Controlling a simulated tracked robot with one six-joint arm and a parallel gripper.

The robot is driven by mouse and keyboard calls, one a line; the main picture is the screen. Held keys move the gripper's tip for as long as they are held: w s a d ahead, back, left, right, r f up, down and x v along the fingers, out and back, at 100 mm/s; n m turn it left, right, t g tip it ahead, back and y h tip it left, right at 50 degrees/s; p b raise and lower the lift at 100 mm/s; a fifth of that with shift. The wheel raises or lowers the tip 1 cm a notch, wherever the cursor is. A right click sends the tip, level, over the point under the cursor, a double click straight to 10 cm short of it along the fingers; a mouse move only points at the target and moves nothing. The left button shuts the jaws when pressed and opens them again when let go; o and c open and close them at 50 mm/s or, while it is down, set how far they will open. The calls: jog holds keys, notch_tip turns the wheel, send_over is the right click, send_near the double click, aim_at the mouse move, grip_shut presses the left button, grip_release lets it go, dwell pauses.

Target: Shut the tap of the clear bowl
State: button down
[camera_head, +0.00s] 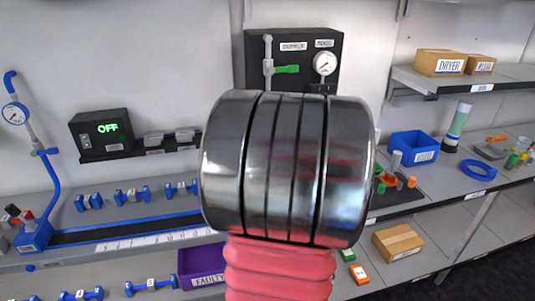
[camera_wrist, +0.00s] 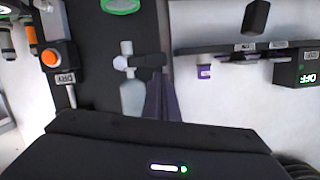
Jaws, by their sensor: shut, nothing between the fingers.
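In the wrist view, which is upside down, a pale translucent vessel (camera_wrist: 132,98), seemingly the clear bowl, stands against a dark panel. A tap with a round white knob (camera_wrist: 119,63) and a dark lever (camera_wrist: 150,60) sits at its narrow end. I cannot tell the tap's setting for sure. My gripper (camera_wrist: 158,76) is shut and empty, its dark fingers beside the bowl with the tips close to the lever. I cannot tell whether they touch it. In the head view my own arm hides the bowl, the tap and the gripper.
A black wall box (camera_head: 338,42) carries a gauge (camera_head: 325,63) and a green-handled valve (camera_head: 287,69). The wrist view shows an orange button (camera_wrist: 51,56) near the tap. A display box reading OFF (camera_head: 101,133) is left. Shelves with a blue bin (camera_head: 412,147) stand right.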

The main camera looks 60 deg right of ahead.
jog(key=s+a+r, duration=0.5)
jog(key=s+a, duration=0.1)
jog(key=a, duration=0.1)
jog(key=shift+s+r, duration=0.25)
jog(key=shift+r, duration=0.1)
jog(key=shift+a, duration=0.1)
dwell(0.6)
